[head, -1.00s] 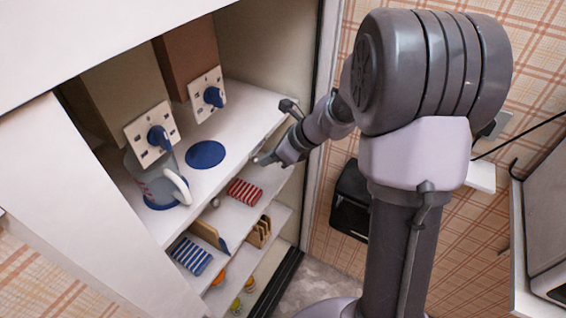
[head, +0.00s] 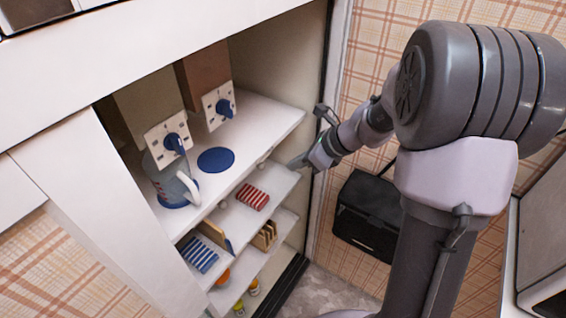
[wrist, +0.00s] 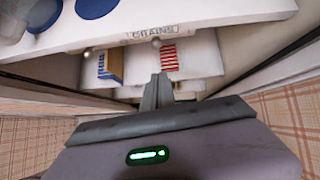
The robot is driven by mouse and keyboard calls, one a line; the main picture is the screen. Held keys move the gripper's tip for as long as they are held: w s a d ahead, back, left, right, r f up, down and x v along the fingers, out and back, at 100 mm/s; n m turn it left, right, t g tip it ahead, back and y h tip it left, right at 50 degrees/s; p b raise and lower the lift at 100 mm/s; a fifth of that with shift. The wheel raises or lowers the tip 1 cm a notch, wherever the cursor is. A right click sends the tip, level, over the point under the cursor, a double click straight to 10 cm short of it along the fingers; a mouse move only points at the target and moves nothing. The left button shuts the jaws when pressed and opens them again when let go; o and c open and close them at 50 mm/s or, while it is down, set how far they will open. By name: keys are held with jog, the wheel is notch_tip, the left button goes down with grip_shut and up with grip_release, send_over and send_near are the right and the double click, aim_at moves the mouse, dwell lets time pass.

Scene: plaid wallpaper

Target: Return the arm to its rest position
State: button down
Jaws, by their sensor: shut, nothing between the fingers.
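My gripper (head: 296,163) is at the right front edge of the open cupboard in the head view, in front of the shelves and apart from the things on them. In the wrist view its fingers (wrist: 158,84) are together with nothing between them. They point toward the shelf below the top one, near a red striped item (wrist: 169,58). My arm runs from the gripper back to the right side of the head view.
The cupboard's top shelf (head: 262,122) holds a jug (head: 172,184) and a blue disc (head: 216,160) under two dispensers. Lower shelves hold a red striped item (head: 252,197), a blue striped item (head: 198,254) and a rack (head: 264,236).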

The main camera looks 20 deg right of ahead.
jog(key=s+a+r+n+g+h, duration=0.1)
jog(key=s+a+r+n, duration=0.5)
jog(key=s+r+n, duration=0.35)
jog(key=s+a+r+n+h, duration=0.1)
jog(key=s+a+n, duration=0.1)
jog(key=s+n, duration=0.4)
jog(key=s+a+r+n+t+h, duration=0.1)
jog(key=s+a+r+n, duration=0.1)
jog(key=s+n, duration=0.5)
jog(key=shift+s+a+r+h, duration=0.3)
jog(key=shift+s+a, duration=0.15)
jog(key=shift+s, duration=0.3)
